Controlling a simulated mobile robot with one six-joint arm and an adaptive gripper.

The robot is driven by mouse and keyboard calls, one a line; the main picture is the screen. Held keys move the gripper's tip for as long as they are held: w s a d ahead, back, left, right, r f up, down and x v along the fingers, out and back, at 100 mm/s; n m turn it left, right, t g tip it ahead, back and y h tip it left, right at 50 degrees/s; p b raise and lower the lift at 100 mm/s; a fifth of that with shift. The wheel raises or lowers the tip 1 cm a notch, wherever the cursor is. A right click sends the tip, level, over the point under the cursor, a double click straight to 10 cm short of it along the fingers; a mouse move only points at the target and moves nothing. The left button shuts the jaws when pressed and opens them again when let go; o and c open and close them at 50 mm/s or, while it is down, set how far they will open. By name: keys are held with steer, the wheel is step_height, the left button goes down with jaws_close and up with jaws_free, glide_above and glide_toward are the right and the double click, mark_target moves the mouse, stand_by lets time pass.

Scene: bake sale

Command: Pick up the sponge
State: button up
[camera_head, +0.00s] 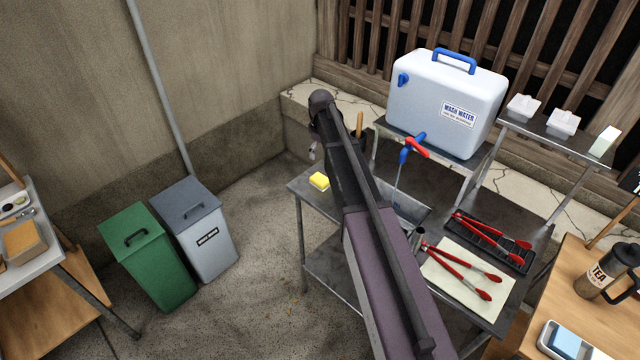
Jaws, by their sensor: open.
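A small yellow sponge (319,181) lies at the left back corner of the metal wash table (312,196). My arm reaches across the table from the bottom of the view, and its wrist bends down at the far end. My gripper (312,153) shows only as a small part below the wrist, mostly hidden by it. It is open and appears apart from the sponge, above and slightly left of it in the picture. The exact height gap cannot be told.
Grey (198,225) and green (150,260) bins stand left; floor between is open.

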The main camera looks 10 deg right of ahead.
mark_target(320, 178)
steer(key=shift+f+b, duration=3.55)
steer(key=shift+f, duration=0.25)
steer(key=shift+f, duration=0.15)
step_height(320, 178, down, 5)
steer(key=b, duration=0.5)
steer(key=shift+s+a, duration=0.15)
steer(key=c, duration=0.9)
steer(key=shift+r, duration=0.2)
